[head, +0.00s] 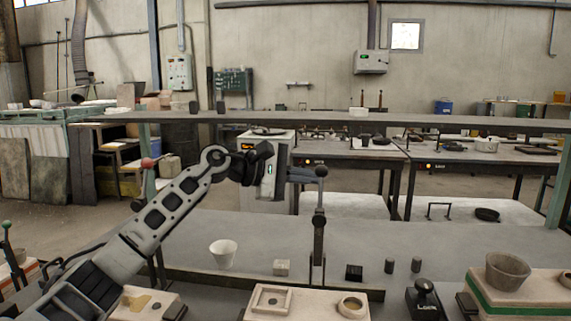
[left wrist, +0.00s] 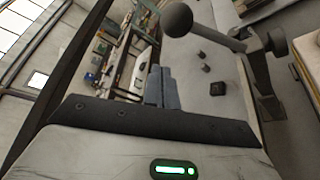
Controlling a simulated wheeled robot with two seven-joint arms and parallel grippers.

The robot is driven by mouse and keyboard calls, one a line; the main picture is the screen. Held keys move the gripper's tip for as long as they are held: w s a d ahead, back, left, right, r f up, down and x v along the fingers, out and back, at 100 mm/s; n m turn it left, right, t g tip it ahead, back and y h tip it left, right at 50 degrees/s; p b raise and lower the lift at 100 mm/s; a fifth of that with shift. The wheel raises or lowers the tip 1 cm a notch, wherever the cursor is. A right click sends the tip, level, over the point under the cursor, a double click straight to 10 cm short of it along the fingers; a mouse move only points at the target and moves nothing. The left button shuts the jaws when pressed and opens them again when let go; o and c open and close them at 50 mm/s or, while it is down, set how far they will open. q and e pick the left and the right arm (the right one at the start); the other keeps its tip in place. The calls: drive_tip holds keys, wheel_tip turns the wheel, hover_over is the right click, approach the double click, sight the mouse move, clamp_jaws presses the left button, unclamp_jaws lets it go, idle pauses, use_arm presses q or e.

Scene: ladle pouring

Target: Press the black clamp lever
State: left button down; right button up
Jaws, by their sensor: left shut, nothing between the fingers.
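The black clamp lever (head: 319,222) stands at the middle of the bench, its arm upright with a round dark knob on top. In the left wrist view its knob (left wrist: 178,19) and arm show at the top, just beyond my fingertips. My left gripper (head: 312,175) reaches in from the left at knob height, its fingers pointing right. The fingers are shut together and empty, as the left wrist view (left wrist: 160,70) also shows. The tips look very close to the knob; I cannot tell whether they touch. My right gripper is not in view.
A white cup (head: 223,253), a small pale block (head: 281,267) and a black block (head: 354,272) stand on the bench. A mould box (head: 305,306) lies in front. A red-knobbed lever (head: 148,175) stands left. A long shelf (head: 300,120) crosses behind.

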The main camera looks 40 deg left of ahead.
use_arm(q)
drive_tip(key=shift+s+d+r, duration=0.45)
drive_tip(key=shift+s+r, duration=0.05)
drive_tip(key=shift+s, duration=0.2)
drive_tip(key=shift+s+d+r, duration=0.45)
drive_tip(key=shift+s, duration=0.25)
